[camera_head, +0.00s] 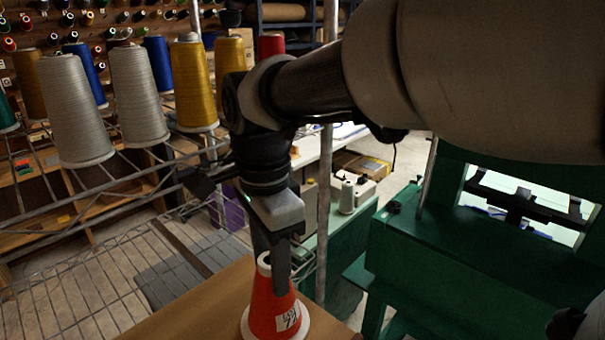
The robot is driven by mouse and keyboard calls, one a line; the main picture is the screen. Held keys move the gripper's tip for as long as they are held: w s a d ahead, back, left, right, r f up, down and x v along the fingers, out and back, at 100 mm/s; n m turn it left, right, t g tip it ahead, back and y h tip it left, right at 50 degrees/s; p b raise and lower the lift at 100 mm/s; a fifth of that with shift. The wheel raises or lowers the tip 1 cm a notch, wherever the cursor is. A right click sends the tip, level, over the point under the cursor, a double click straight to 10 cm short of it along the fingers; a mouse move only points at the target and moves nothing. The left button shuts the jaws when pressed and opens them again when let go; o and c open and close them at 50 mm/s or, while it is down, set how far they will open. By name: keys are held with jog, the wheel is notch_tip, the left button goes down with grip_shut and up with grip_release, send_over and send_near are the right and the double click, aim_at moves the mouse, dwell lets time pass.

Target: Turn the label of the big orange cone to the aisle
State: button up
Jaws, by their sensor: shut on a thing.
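The big orange cone (266,312) stands upright on a brown wooden surface (190,312) at the bottom centre. It has a pale top, a pale base rim and a white label (288,319) with dark print on its lower right side, facing the camera and slightly right. My gripper (270,272) points down over the cone from above. Its fingers are shut on the upper part of the cone, one finger in front of it. That finger covers part of the cone's upper face.
Several large thread cones, grey (75,110), gold (193,85) and blue, stand on a wire rack at the left. A metal post (324,200) rises behind my gripper. A green machine (440,250) fills the right side. Small spools hang on the back wall.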

jog(key=shift+f, duration=0.2)
dwell(0.5)
jog(key=o, duration=1.1)
